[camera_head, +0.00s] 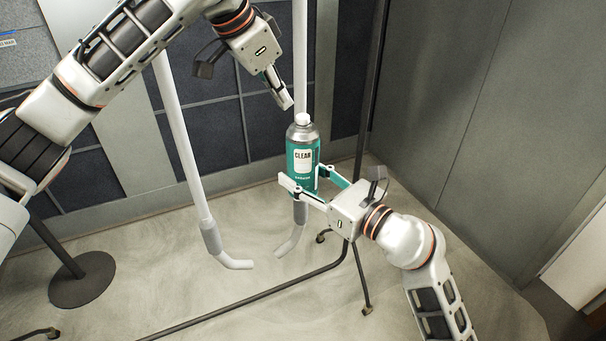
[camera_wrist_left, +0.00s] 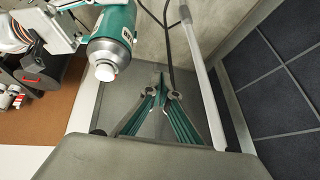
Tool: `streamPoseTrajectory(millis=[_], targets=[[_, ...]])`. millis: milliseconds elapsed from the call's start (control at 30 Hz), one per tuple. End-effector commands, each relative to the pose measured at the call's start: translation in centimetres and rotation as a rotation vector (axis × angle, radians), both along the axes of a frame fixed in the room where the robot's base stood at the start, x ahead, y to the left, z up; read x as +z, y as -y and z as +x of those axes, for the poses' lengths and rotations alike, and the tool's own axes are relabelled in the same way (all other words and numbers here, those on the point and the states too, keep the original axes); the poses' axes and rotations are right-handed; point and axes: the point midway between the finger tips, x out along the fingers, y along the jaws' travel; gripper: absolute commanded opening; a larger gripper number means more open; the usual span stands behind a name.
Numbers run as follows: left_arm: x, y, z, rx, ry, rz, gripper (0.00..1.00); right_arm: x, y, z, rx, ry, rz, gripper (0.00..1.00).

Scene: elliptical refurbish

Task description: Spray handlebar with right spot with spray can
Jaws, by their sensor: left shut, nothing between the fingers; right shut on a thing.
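The spray can (camera_head: 303,165) is green and silver with a white cap and a "CLEAR" label. My right gripper (camera_head: 308,188) is shut around its lower part and holds it upright in the air. The can also shows at the upper left of the left wrist view (camera_wrist_left: 112,38). My left gripper (camera_head: 288,103) is shut and empty, just above and left of the cap, apart from it. Its closed fingertips show in the left wrist view (camera_wrist_left: 160,82). One white handlebar (camera_head: 301,50) passes behind the can, which hides part of it. Another handlebar (camera_head: 180,130) is to the left. I see no spot or spray.
A black frame bar (camera_head: 250,300) lies low across the floor. A round dark stand base (camera_head: 82,280) is at the lower left. Dark panels (camera_head: 215,135) back the handlebars, and a grey wall (camera_head: 480,110) closes the right side.

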Motion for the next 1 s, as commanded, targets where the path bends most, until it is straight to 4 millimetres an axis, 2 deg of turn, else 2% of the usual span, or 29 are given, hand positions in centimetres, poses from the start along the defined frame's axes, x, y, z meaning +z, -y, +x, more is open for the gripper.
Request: streamPoseTrajectory(millis=[33,200,400,567,1000], targets=[[2.1,0.7,-0.8,-0.02,-0.017,-0.012,0.0,0.1,0.0,0.0,0.0,0.002,0.001,0.18],[6.9,2.5,-3.9,-0.086,-0.086,-0.043,0.0,0.1,0.0,0.0,0.0,0.002,0.001,0.18],[9.8,3.5,-6.1,-0.133,-0.127,-0.057,0.0,0.1,0.0,0.0,0.0,0.002,0.001,0.18],[9.7,3.7,-6.6,-0.141,-0.137,-0.063,0.0,0.1,0.0,0.0,0.0,0.002,0.001,0.18],[5.0,3.6,-6.5,-0.141,-0.135,-0.062,0.0,0.1,0.0,0.0,0.0,0.002,0.001,0.18]])
